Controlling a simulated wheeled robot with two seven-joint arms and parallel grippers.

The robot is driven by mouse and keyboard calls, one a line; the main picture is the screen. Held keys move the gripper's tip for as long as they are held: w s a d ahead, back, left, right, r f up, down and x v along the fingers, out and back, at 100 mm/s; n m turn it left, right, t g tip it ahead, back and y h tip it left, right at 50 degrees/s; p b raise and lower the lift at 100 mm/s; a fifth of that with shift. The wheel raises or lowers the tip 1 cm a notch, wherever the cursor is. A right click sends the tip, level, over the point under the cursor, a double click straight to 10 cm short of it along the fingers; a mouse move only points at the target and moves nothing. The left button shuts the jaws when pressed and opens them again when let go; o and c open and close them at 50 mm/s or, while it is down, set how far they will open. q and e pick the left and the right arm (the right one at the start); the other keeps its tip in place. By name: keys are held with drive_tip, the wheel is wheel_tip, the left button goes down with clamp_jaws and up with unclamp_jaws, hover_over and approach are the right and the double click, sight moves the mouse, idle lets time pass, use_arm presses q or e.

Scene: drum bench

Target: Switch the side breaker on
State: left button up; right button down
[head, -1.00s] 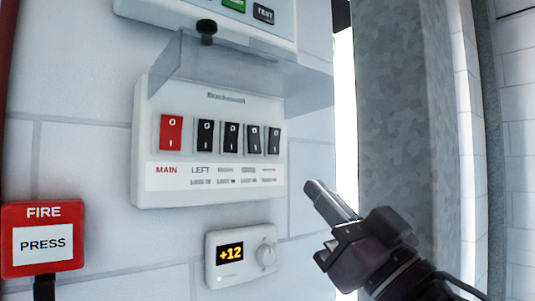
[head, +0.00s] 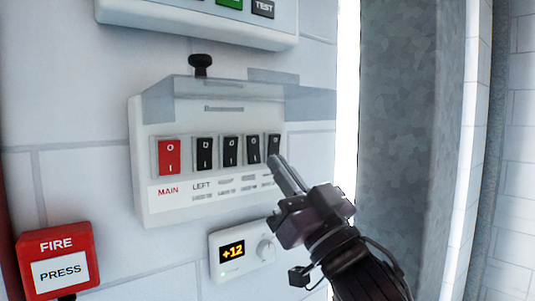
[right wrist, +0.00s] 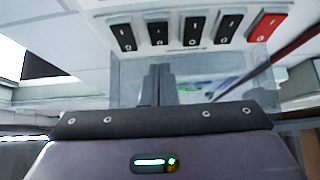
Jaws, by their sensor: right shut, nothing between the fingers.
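The breaker box (head: 150,205) is on the white wall with its clear cover (head: 305,100) raised above the switches. A red MAIN switch (head: 169,157) is at the left, followed by a row of black switches. The first black one is labelled LEFT (head: 204,153); the other labels are too blurred to read, so I cannot tell which is the side breaker. My right gripper (head: 280,163) is shut and empty, its tips just below the rightmost black switch (head: 274,144); contact cannot be told. In the right wrist view the shut fingers (right wrist: 158,78) point toward the switch row. My left gripper is out of view.
A thermostat (head: 226,268) reading +12 is below the box. A red FIRE press box (head: 52,240) is at the lower left. Another panel (head: 190,22) with a TEST button is above, with a black knob (head: 200,62) under it. A grey metal column (head: 405,120) stands at the right.

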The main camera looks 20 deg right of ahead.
sight(255, 153)
drive_tip(key=shift+w+a+f+p, duration=0.1)
drive_tip(key=shift+w+a+p, duration=0.1)
drive_tip(key=shift+w, duration=0.35)
drive_tip(key=shift+w+a+f+p, duration=0.15)
drive_tip(key=shift+w+a+p, duration=0.1)
drive_tip(key=shift+w, duration=0.35)
drive_tip(key=shift+w+a+f+p, duration=0.1)
drive_tip(key=shift+w+a+p, duration=0.1)
drive_tip(key=shift+w, duration=0.35)
